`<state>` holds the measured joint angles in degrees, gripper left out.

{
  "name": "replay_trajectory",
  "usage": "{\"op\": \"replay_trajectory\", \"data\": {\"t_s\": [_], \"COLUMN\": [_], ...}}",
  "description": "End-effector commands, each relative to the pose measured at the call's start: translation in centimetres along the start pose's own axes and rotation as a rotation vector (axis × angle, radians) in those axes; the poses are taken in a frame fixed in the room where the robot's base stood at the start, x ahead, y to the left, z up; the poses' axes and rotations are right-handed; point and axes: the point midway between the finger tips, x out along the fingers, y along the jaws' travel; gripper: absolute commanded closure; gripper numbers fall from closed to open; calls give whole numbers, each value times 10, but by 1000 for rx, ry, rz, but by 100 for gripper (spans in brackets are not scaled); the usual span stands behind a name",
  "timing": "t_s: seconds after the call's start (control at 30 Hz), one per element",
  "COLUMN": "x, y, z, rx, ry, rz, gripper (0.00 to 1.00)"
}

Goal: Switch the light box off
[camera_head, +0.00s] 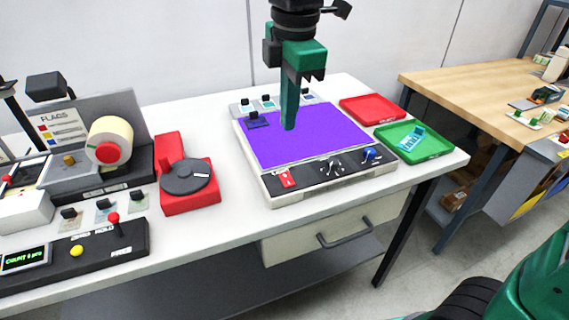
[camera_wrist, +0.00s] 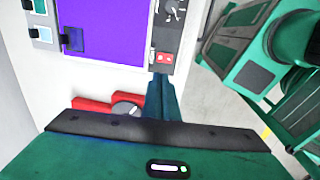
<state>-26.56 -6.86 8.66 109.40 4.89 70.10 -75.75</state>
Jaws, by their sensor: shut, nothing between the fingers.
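The light box (camera_head: 305,138) lies on the white table with its panel glowing purple. Its dark front strip holds a red rocker switch (camera_head: 286,180) at the left end, small toggles in the middle and a blue knob (camera_head: 370,153) at the right. My gripper (camera_head: 289,125) is shut and empty, pointing down in front of the purple panel in the head view. In the wrist view, the shut fingertips (camera_wrist: 160,78) appear just below the red switch (camera_wrist: 164,57). I cannot tell the height gap between them, and the switch's position is too small to read.
A red tray (camera_head: 372,110) and a green tray (camera_head: 440,146) with a teal item lie right of the box. A red stand with a dark disc (camera_head: 187,177) is left of it. Small samples line the box's back edge. A drawer handle (camera_head: 345,236) projects below the table.

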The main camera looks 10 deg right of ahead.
Motion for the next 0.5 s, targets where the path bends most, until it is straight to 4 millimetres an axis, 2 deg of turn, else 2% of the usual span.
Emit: {"op": "replay_trajectory", "data": {"t_s": [0.17, 0.5], "x": [10, 69], "y": [0, -1], "z": [1, 1], "rx": [2, 2], "ry": [-1, -1], "rz": [-2, -4], "gripper": [100, 100]}}
